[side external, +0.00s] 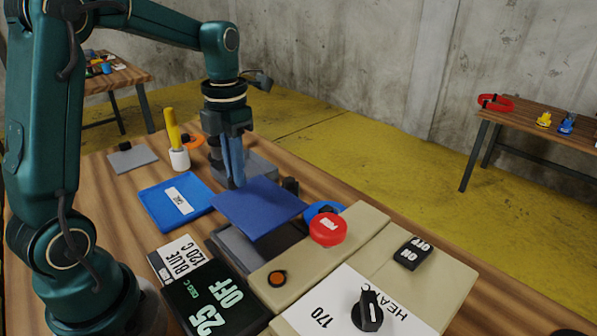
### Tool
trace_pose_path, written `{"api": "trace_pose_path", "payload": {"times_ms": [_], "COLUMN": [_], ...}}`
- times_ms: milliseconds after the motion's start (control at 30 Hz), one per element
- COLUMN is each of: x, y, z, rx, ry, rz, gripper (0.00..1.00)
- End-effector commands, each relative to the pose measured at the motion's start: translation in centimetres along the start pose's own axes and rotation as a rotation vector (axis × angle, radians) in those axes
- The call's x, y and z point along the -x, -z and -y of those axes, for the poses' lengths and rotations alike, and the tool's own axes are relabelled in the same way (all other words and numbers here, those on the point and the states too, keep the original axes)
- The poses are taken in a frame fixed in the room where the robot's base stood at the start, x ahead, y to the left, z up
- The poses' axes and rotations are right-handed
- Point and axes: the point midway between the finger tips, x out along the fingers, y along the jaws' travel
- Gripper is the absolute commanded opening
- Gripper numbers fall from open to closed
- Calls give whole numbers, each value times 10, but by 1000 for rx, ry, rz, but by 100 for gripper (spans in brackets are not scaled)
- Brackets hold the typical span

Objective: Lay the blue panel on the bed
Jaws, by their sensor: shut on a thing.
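The blue panel (262,210) is a flat, dark blue sheet held roughly level in the middle of the side external view. My gripper (236,183) points down and is shut on the panel's far left edge. Below the panel is a grey metal plate (238,248), which looks like the bed, beside the beige machine. The panel hides much of this plate, and there seems to be a gap between them. A lighter blue tray or sheet with a white label (160,206) lies to the left on the table.
The beige machine (430,285) carries a red round knob (328,229), an ON/OFF switch (412,253), a black dial (369,311) and an orange button (277,278). A display (214,306) reads 25 and OFF. A card (184,258) reads BLUE 120 C. A yellow-handled tool (173,128) stands behind.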

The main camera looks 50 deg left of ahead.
Motion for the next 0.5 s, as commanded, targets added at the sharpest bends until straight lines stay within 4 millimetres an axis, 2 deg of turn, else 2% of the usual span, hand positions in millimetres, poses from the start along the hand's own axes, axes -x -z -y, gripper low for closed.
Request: {"api": "trace_pose_path", "payload": {"times_ms": [167, 500], "x": [0, -28], "y": [-2, -2], "z": [9, 8], "rx": [-35, -34], "ry": [-3, -2], "rz": [9, 5], "gripper": [0, 0]}}
